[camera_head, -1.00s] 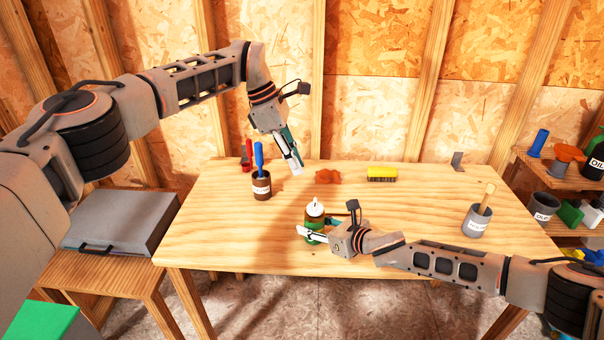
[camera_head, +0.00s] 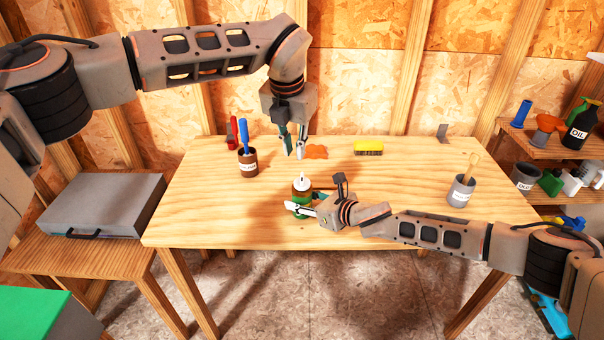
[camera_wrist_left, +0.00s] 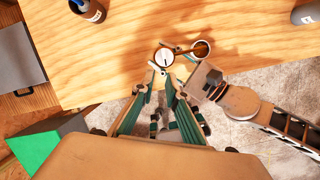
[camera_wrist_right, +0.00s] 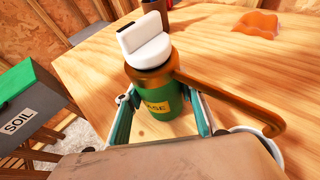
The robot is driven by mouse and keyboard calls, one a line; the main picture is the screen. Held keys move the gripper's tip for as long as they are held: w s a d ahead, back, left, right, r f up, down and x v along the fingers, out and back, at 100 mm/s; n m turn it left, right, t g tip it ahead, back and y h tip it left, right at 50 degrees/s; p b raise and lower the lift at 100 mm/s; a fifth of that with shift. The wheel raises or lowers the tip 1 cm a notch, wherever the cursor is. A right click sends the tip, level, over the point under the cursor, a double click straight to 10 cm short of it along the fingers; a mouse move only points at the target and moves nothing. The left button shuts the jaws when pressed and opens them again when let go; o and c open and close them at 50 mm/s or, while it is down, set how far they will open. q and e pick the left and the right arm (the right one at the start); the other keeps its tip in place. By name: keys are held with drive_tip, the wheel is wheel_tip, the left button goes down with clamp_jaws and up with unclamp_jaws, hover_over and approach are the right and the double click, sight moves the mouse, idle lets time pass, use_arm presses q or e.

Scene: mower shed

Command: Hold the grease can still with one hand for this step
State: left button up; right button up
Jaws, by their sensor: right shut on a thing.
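The grease can (camera_head: 302,194) stands upright near the table's front edge, with a green body, brown collar, white cap and brown side arm. In the right wrist view the can (camera_wrist_right: 160,98) sits between my right fingers. My right gripper (camera_head: 300,209) is shut on its body from the front right. My left gripper (camera_head: 294,154) hangs with fingers pointing down, behind and above the can, apart from it. The left wrist view shows its fingers (camera_wrist_left: 156,88) spread and empty, with the white cap (camera_wrist_left: 164,57) beyond them.
A brown pot with a blue-handled tool (camera_head: 248,162) stands left. An orange piece (camera_head: 316,152) and yellow brush (camera_head: 368,148) lie behind. A grey pot (camera_head: 461,190) stands right. A grey case (camera_head: 103,206) lies on the side table. The middle right of the tabletop is clear.

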sight(302, 176)
use_arm(q)
drive_tip(key=w+f+n, duration=0.1)
drive_tip(key=f, duration=0.2)
drive_tip(key=w+d+f+n+t, duration=0.1)
drive_tip(key=f+n, duration=0.1)
drive_tip(key=f, duration=0.2)
drive_tip(key=w+d+f+n, duration=0.1)
drive_tip(key=f, duration=0.2)
drive_tip(key=shift+f+n+t, duration=0.3)
idle(0.4)
clamp_jaws()
drive_tip(key=shift+a+m, duration=0.1)
drive_tip(key=shift+m, duration=0.3)
